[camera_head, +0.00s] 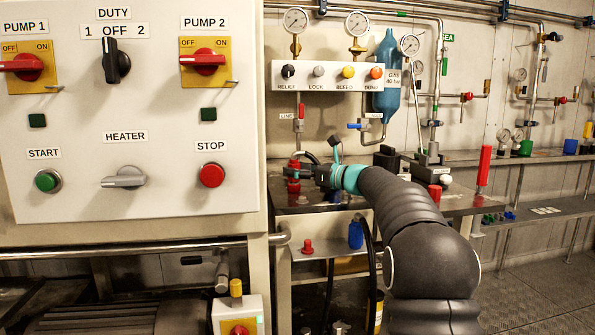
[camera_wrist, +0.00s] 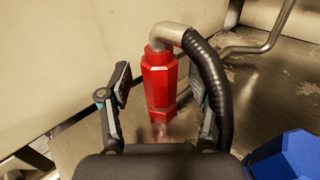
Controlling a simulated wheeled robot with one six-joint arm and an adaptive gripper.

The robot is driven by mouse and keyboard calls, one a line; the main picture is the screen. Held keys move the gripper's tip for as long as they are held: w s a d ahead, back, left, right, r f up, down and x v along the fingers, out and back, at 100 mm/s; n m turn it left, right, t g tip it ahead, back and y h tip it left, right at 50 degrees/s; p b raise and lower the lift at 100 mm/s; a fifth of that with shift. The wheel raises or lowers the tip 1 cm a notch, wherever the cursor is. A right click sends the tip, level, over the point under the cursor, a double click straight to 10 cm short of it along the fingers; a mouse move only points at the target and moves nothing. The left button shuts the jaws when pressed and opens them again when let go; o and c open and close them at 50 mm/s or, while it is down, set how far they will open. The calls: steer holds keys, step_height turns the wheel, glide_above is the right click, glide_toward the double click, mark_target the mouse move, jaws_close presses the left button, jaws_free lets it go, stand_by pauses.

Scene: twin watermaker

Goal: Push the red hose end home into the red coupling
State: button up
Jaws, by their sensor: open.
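My gripper (camera_head: 312,172) reaches in over a metal bench in the head view. In the wrist view my gripper (camera_wrist: 162,90) is open, one finger on each side of a red hexagonal fitting, with a gap on the left. The right finger is partly hidden by the hose. A grey metal elbow and black ribbed hose (camera_wrist: 218,85) lead from the fitting's top, so it appears to be the red hose end (camera_wrist: 160,80). Red parts (camera_head: 293,180) also show beside my gripper in the head view. I cannot clearly separate the coupling from the hose end.
A blue object (camera_wrist: 290,157) stands at the lower right of the wrist view. A metal pipe (camera_wrist: 255,45) runs behind the hose. In the head view a control panel (camera_head: 130,180) fills the left, and a valve panel (camera_head: 330,75) stands behind the bench.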

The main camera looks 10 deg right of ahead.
steer(key=v, duration=1.2)
steer(key=shift+a+r, duration=0.1)
steer(key=shift+a, duration=0.05)
steer(key=s+a+f+n+g+h+p, duration=0.1)
steer(key=s+a+f+n+g+h, duration=0.25)
steer(key=s+a+n, duration=0.55)
steer(key=s+a+f+n+g+h+p, duration=0.1)
steer(key=s+a+f+n+g+h, duration=0.25)
steer(key=s, duration=0.95)
steer(key=s+d+f+n+h, duration=0.1)
steer(key=s+f+n+h, duration=0.1)
steer(key=s, duration=0.5)
steer(key=s+d+f+n+h+p, duration=0.1)
steer(key=s+f+n+h, duration=0.1)
steer(key=s+f+n, duration=0.3)
steer(key=s+d+f+n+h+p, duration=0.1)
steer(key=s+f+n, duration=0.3)
steer(key=s+n, duration=0.3)
steer(key=s, duration=0.2)
steer(key=shift+s+d+f+h, duration=0.15)
steer(key=shift+s+f+h, duration=0.1)
steer(key=shift+h, duration=0.15)
steer(key=shift+n, duration=0.25)
